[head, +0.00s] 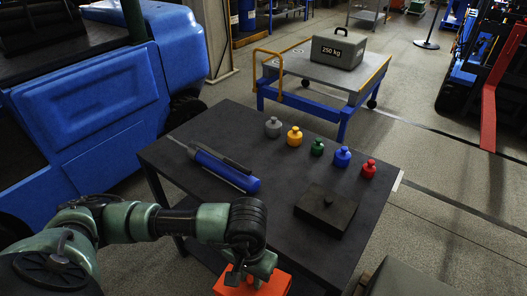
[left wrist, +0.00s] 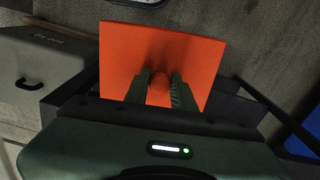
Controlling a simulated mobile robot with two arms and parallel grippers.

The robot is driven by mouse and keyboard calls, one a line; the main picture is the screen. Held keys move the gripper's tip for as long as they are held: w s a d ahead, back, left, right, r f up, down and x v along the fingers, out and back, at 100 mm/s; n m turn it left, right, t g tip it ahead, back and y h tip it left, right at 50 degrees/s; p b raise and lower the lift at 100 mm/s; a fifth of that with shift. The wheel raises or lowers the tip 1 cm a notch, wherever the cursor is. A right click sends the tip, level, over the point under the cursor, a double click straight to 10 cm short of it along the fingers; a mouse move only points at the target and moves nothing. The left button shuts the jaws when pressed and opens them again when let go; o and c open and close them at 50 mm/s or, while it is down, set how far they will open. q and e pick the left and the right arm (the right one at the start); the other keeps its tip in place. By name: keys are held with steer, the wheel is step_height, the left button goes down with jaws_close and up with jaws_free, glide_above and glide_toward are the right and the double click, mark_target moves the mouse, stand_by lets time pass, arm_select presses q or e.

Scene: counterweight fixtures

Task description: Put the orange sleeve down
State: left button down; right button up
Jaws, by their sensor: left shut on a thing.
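The orange sleeve (head: 273,287) is at the bottom edge of the head view, partly cut off, near the table's front edge. In the left wrist view it shows as a flat orange face (left wrist: 125,55) with a small round knob (left wrist: 159,82). My left gripper (left wrist: 160,88) is shut on this knob, one dark finger on each side. In the head view the left gripper (head: 250,274) is above the sleeve and partly hidden by its own wrist. I cannot tell whether the sleeve's underside touches anything. My right gripper is not in view.
The dark table (head: 285,215) holds a blue tool (head: 225,168), several coloured weights (head: 342,155) and a black block (head: 325,210). A grey box (head: 410,280) is at the lower right. A blue-framed cart (head: 310,70) carries a 250 kg case (head: 338,50). A blue vehicle (head: 90,100) stands left.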

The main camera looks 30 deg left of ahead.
arm_select(q)
steer(key=shift+w+d, duration=0.1)
steer(key=shift+d, duration=0.05)
steer(key=shift+f, duration=0.1)
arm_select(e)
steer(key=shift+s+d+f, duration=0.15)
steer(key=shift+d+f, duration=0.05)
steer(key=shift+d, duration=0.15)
arm_select(q)
steer(key=shift+a, duration=0.25)
